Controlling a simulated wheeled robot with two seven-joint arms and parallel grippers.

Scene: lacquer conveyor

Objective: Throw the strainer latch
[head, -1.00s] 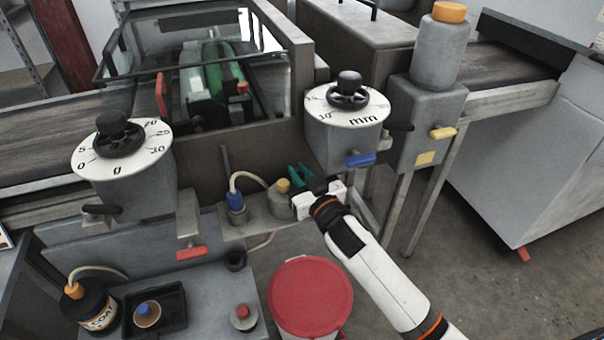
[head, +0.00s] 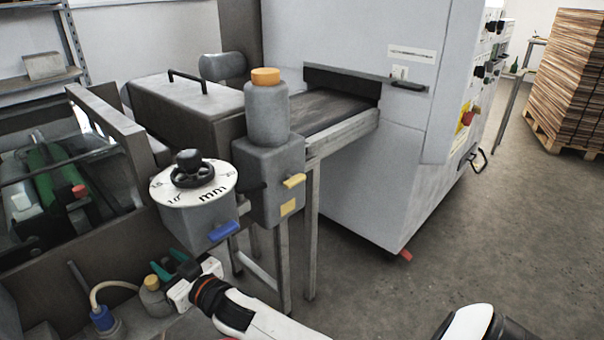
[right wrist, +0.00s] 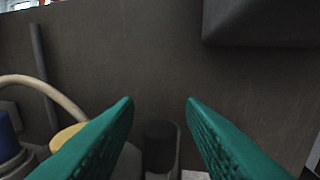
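A yellow lever (head: 294,180) sticks out from the front of the box, above a yellow square label. No readable name marks which part is the strainer latch. My right gripper (head: 167,264) is open and empty, with green fingers, low and left of the box, apart from the lever. In the right wrist view the fingers (right wrist: 159,101) are spread before a dark panel. My left gripper is not in view.
A dial marked mm (head: 195,186) with a blue lever (head: 223,231) stands between my right gripper and the grey box. A yellow-capped pot (head: 154,296) is beside my gripper. A large grey cabinet (head: 350,150) stands behind; open floor lies to the right.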

